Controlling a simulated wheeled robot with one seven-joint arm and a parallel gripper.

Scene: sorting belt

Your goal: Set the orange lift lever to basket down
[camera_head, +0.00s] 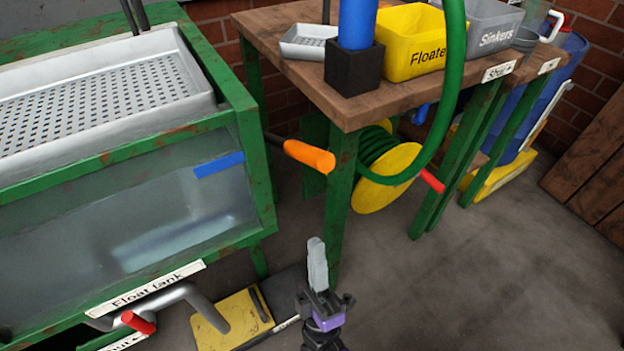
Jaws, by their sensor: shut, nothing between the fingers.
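The orange lift lever (309,157) shows as a thick orange grip on a dark rod, between the green tank frame and the wooden table's near leg. The rod runs up and left from the grip toward the tank. A perforated grey basket (105,100) sits at the top of the float tank (130,215). My gripper (317,245) is at the lower middle, below the lever and apart from it. Its pale fingers point up and are shut with nothing between them. Which setting the lever is at cannot be told.
A wooden table (290,62) holds a yellow floaters bin (411,45), a grey sinkers bin (487,28) and a blue tube (357,22). A green hose (456,70) hangs by a yellow reel (388,180). A red-handled pipe (138,322) juts out at lower left. Floor at right is clear.

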